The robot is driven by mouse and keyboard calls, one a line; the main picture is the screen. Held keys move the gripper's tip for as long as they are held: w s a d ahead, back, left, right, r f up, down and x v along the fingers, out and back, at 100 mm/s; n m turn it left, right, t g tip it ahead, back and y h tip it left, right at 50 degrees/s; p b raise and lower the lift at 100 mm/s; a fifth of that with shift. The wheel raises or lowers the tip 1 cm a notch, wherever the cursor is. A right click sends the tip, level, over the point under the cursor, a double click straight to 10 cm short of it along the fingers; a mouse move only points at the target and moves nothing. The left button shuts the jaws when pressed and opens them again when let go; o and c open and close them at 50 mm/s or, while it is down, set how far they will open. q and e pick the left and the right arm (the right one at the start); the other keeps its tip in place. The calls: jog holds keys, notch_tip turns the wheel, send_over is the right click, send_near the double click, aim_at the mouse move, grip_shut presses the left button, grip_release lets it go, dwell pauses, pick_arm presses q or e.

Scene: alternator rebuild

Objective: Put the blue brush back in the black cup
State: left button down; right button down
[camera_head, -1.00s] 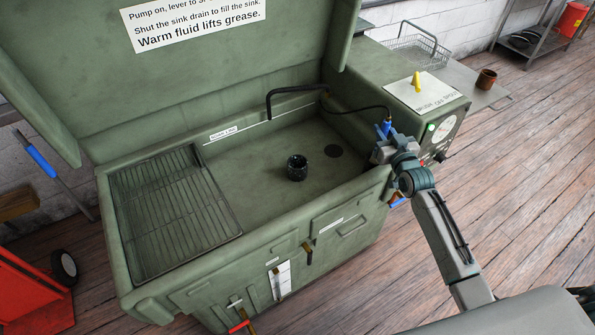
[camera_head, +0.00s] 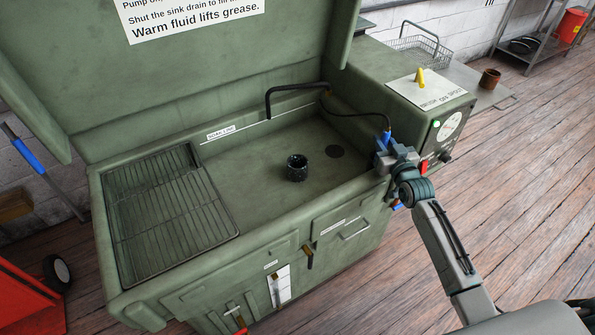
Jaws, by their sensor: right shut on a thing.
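The black cup (camera_head: 297,171) stands upright in the green sink, right of its middle; I see no brush in it. My right gripper (camera_head: 386,155) is shut on the blue brush (camera_head: 387,137) at the sink's right front corner, to the right of the cup and apart from it. The brush's blue top shows above the jaws, with a thin black hose running from it to the sink's back wall. The jaws hide the middle of the brush, and I cannot tell where its bristles are. My left gripper is out of view.
A wire rack (camera_head: 168,210) covers the sink's left side. A black spout (camera_head: 295,88) arches over the back of the sink. A control box (camera_head: 420,95) with a yellow lever stands right of the sink. The sink floor around the cup is clear.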

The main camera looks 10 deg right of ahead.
jog(key=c, duration=1.1)
grip_release()
jog(key=shift+c, duration=0.2)
jog(key=shift+s+p, duration=5.25)
jog(key=shift+s, duration=0.15)
notch_tip(320, 180, up, 10)
jog(key=p, duration=0.9)
jog(key=shift+d, duration=0.1)
